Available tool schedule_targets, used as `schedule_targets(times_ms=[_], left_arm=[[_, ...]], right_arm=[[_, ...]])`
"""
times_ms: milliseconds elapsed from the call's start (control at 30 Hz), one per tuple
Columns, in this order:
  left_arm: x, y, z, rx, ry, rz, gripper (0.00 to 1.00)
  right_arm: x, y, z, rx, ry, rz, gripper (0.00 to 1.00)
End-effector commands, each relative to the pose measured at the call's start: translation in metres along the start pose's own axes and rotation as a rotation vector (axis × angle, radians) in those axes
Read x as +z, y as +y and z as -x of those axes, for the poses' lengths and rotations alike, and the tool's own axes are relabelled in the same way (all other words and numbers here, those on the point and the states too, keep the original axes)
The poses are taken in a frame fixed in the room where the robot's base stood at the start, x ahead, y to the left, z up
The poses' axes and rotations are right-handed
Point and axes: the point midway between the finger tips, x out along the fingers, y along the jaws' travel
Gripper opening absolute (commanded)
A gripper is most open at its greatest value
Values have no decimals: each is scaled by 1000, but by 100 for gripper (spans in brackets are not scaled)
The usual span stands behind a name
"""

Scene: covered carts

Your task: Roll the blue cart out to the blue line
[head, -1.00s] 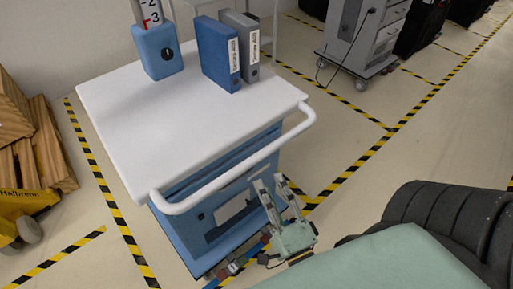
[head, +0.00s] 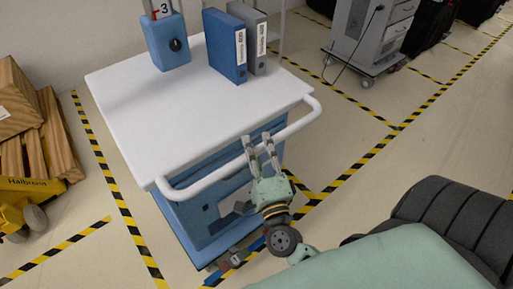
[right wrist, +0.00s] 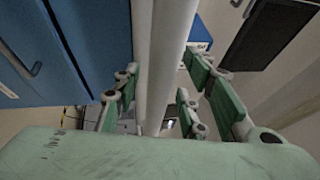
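The blue cart (head: 210,208) has a white top (head: 150,105) and a white bar handle (head: 215,180) along its near side. My right gripper (head: 258,142) is at the right half of this handle, fingers pointing up and away. In the right wrist view the handle (right wrist: 165,50) runs between the spread green fingers of the gripper (right wrist: 160,85), with gaps beside it, so the gripper is open around the bar. My left gripper is out of view. No blue line shows on the floor.
A blue box (head: 168,45), a blue binder (head: 224,48) and a grey binder (head: 250,40) stand on the cart. A grey drawer cart (head: 375,35) is behind right. Wooden crates (head: 40,140) on a yellow pallet truck (head: 25,200) are left.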

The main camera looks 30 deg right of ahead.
Motion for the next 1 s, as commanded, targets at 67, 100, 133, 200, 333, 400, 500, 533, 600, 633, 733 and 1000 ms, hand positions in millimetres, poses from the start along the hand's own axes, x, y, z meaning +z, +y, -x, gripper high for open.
schedule_targets(times_ms=[67,100,133,200,333,400,500,533,600,633,733,1000], left_arm=[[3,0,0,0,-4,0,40],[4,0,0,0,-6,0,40],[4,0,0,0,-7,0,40],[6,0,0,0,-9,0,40],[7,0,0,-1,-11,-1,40],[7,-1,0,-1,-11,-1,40],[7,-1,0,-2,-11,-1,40],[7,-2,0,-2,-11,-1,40],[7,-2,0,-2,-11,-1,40],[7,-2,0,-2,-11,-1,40],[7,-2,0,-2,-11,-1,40],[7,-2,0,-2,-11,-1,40]], right_arm=[[0,0,0,1,0,0,39],[0,0,0,1,0,0,39],[0,0,0,1,0,0,39],[0,0,0,1,0,0,33],[0,1,0,1,0,0,22],[0,1,0,1,0,0,16],[0,1,1,1,0,0,7],[0,1,1,1,0,0,4],[0,1,1,1,0,0,0],[0,1,1,1,0,0,0],[0,1,1,2,-1,-1,0],[0,1,2,3,-1,-2,0]])
